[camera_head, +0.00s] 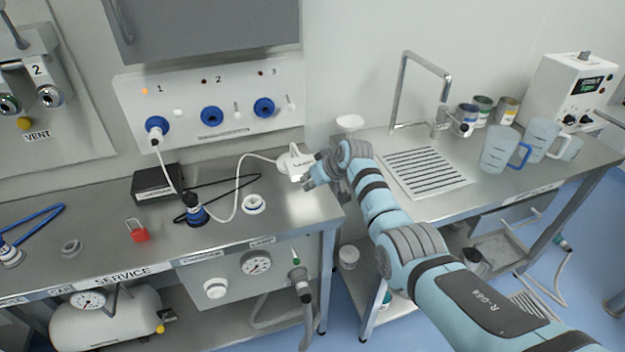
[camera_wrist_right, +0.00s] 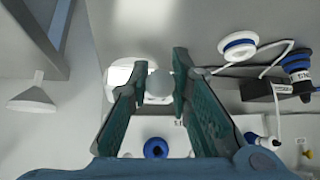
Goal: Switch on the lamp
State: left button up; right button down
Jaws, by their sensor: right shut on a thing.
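A white device with a label (camera_head: 294,160), which looks like the lamp, stands at the right end of the left bench, with a white cable (camera_head: 243,178) running from it. My right gripper (camera_head: 309,178) reaches it from the right. In the right wrist view the gripper (camera_wrist_right: 160,88) is closed around a round grey knob (camera_wrist_right: 159,82) in front of the white housing (camera_wrist_right: 120,75). The label's text is too small to read surely. No light from the device is plain. My left gripper is not in view.
A wall panel (camera_head: 190,125) has several blue sockets and a small orange light at 1. A cable runs from a plug there to a blue and black connector (camera_head: 195,210). A white funnel-shaped thing (camera_head: 349,123) stands behind my wrist.

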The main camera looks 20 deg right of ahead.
jog(key=c, duration=1.4)
grip_release()
jog(key=shift+a, duration=0.1)
jog(key=shift+c, duration=0.2)
jog(key=shift+r, duration=0.1)
jog(key=v, duration=1.2)
